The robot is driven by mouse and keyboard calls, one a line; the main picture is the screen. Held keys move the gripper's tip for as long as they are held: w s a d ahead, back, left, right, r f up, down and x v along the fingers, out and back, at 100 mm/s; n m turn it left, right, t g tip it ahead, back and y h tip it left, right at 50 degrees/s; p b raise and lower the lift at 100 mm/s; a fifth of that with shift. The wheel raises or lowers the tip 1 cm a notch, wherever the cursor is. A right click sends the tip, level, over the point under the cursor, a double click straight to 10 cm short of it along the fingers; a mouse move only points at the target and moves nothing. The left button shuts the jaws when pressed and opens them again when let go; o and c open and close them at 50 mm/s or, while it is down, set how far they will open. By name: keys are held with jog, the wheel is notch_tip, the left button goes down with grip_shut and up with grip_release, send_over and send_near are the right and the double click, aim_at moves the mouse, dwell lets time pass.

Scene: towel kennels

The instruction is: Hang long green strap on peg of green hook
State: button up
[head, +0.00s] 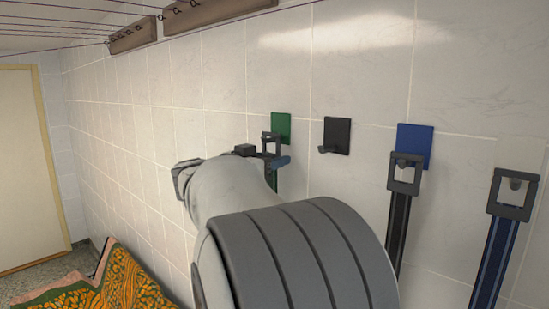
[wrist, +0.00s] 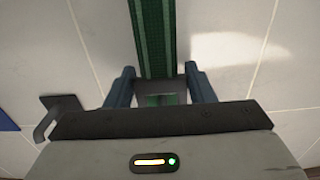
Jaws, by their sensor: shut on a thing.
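The green hook (head: 281,123) is a green plate on the tiled wall; its peg cannot be made out behind the strap's end. My gripper (head: 273,157) is at the plate's lower edge, shut on the dark square buckle (head: 271,138) of the long green strap (head: 274,180). In the wrist view the buckle (wrist: 167,86) sits between the two blue fingers of my gripper (wrist: 162,80). The striped green strap (wrist: 153,38) runs straight away from the buckle along the wall. Whether the peg passes through the buckle's opening cannot be told.
An empty black hook (head: 337,135) is just right of the green one. A black strap (head: 397,225) hangs at the blue hook (head: 416,138), and a blue strap (head: 493,262) hangs farther right. A patterned orange-green cloth (head: 125,280) is low at left.

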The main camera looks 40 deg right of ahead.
jog(key=o, duration=1)
jog(key=shift+o, duration=0.6)
jog(key=o, duration=0.4)
jog(key=shift+c, duration=0.2)
jog(key=a+p, duration=0.2)
jog(key=a, duration=0.7)
jog(key=shift+s, duration=0.4)
jog(key=shift+w, duration=0.1)
